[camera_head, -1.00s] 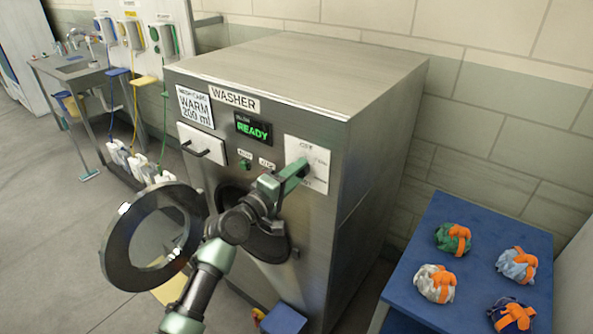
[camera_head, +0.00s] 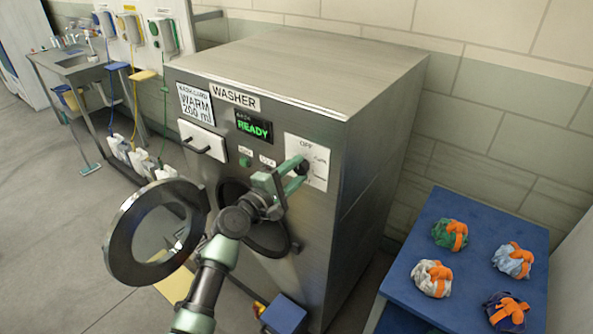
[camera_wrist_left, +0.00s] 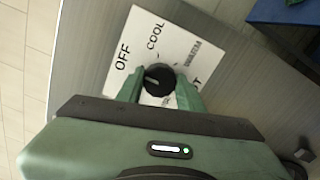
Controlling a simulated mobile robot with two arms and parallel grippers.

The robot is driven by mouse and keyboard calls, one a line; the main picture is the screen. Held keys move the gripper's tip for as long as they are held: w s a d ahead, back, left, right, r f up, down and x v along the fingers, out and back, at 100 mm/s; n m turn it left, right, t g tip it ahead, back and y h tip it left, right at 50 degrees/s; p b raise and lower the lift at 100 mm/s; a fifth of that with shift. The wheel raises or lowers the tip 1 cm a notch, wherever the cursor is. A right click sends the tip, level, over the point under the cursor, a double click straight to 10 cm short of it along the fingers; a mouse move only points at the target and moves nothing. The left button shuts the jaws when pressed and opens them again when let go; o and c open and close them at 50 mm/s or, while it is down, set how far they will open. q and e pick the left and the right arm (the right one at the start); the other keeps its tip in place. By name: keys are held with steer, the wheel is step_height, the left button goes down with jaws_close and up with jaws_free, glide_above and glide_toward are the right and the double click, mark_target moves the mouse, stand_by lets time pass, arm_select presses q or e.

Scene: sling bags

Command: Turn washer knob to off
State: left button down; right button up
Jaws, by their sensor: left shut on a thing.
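The washer (camera_head: 370,130) stands in the middle of the head view, its display (camera_head: 254,127) reading READY. The black round knob (camera_head: 303,168) sits on a white dial plate (camera_head: 318,152) at the right of its front. In the left wrist view the knob (camera_wrist_left: 159,79) lies between the green fingers, and the plate shows OFF, COOL and partly hidden words. A pale mark shows on the knob; its exact setting I cannot tell. My left gripper (camera_head: 293,176) is shut on the knob. My right gripper is in neither view.
The round washer door (camera_head: 122,235) hangs open beside my left arm. A blue table (camera_head: 447,203) with several strapped bundles stands at the right. A blue box (camera_head: 285,315) is low in front of the washer. A sink (camera_head: 75,63) and wall dispensers (camera_head: 163,37) are at the left.

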arm_select(q)
steer(key=c, duration=0.9)
jaws_free()
steer(key=b+v, duration=0.1)
steer(key=v, duration=0.7)
steer(key=shift+w+f, duration=0.1)
steer(key=shift+f, duration=0.05)
